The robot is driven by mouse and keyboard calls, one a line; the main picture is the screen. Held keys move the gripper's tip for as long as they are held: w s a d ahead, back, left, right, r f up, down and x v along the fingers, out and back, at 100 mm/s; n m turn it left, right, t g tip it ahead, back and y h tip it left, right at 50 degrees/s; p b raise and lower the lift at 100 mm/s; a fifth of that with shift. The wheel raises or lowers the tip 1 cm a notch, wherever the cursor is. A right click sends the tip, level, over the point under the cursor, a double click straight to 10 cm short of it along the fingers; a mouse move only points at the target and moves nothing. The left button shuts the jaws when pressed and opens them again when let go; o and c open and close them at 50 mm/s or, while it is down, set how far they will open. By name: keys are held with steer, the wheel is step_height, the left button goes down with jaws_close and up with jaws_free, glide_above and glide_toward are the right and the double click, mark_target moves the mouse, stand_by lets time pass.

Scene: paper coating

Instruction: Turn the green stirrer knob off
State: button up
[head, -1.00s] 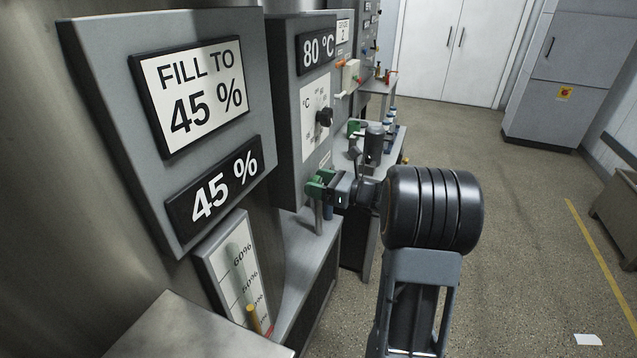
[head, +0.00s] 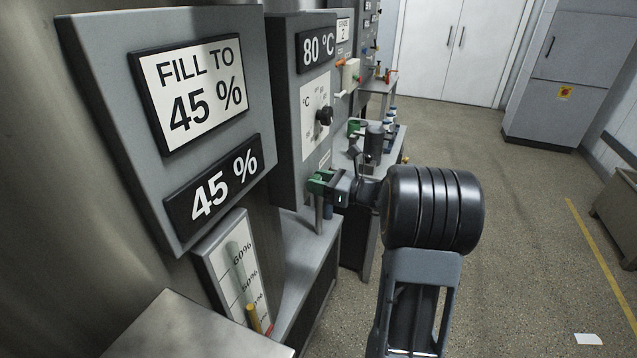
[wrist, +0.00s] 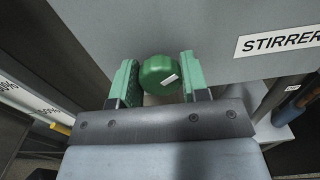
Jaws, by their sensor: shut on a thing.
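The green stirrer knob (wrist: 160,75) is a round cap on the front of a grey panel, in the middle of the wrist view. A white mark on its face points to the lower right. My gripper (wrist: 157,80) has green fingers, one on each side of the knob, and is shut on it. In the head view my gripper (head: 322,183) is at the lower part of the grey panel (head: 290,120) and hides the knob there. A white label reading STIRRER (wrist: 280,40) is to the right of the knob.
A 45 % display (head: 214,190) is on the nearer panel at left. A bench with bottles stands beyond.

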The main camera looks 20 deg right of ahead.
steer(key=shift+f, duration=0.1)
steer(key=n+b, duration=0.3)
steer(key=b, duration=0.1)
steer(key=shift+f, duration=0.2)
steer(key=n+b, duration=0.3)
steer(key=shift+b, duration=0.35)
steer(key=n+b, duration=0.4)
steer(key=b, duration=0.1)
steer(key=shift+r+n+b, duration=0.2)
steer(key=shift+n+b, duration=0.6)
steer(key=shift+b, duration=0.05)
steer(key=shift+r, duration=0.1)
steer(key=o, duration=0.9)
